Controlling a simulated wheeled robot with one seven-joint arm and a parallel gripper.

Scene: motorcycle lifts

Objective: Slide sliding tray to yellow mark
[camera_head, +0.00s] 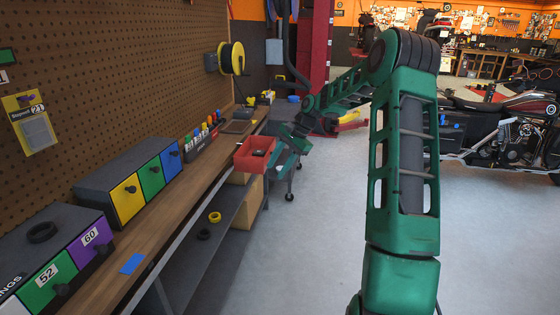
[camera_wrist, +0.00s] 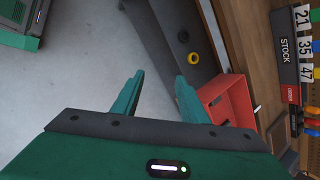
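A red open tray (camera_head: 254,150) sits at the front edge of the wooden workbench, and I take it for the sliding tray. In the wrist view the red tray (camera_wrist: 238,88) lies just right of my gripper (camera_wrist: 160,84). The two green fingers are spread apart with nothing between them. The right finger is close beside the tray's near corner; I cannot tell if it touches. In the head view my gripper (camera_head: 280,160) is beside the tray, partly hidden behind it. I cannot make out a yellow mark for certain; a blue mark (camera_head: 132,263) lies on the near bench top.
Drawer boxes (camera_head: 125,180) stand along the pegboard. A stock rack with colored handles (camera_head: 203,138) is behind the tray. A yellow ring (camera_head: 215,217) and a black ring (camera_head: 204,235) lie on the lower shelf (camera_head: 215,240).

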